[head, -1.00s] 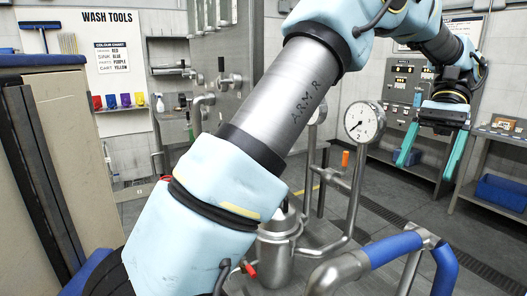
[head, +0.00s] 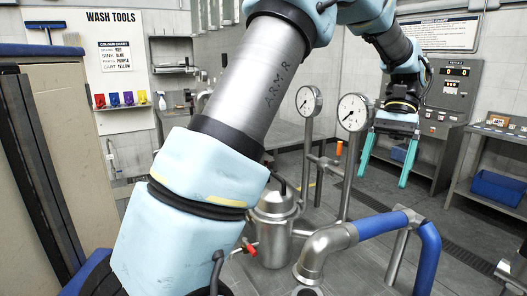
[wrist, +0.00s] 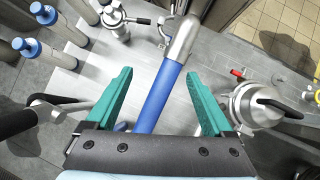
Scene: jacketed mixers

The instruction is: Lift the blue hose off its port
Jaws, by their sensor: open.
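The blue hose (head: 382,224) arches from a steel elbow (head: 322,246) at the lower middle of the head view and bends down at the right. The elbow's lower end is just above a steel ring, perhaps the port (head: 306,291), cut by the frame edge; I cannot tell whether they touch. My gripper (head: 384,176) is open and empty, above and behind the hose in the head view. In the wrist view, the hose (wrist: 160,98) runs between the spread teal fingers of my gripper (wrist: 158,73), with the elbow (wrist: 181,42) beyond. The fingers do not visibly touch it.
Two dial gauges (head: 353,112) on steel pipes stand left of my gripper. A lidded steel vessel (head: 273,225) stands left of the elbow; a vessel with a black handle (wrist: 258,104) is right in the wrist view. Blue-capped cylinders (wrist: 42,14) stand at left. A control cabinet (head: 448,95) is behind.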

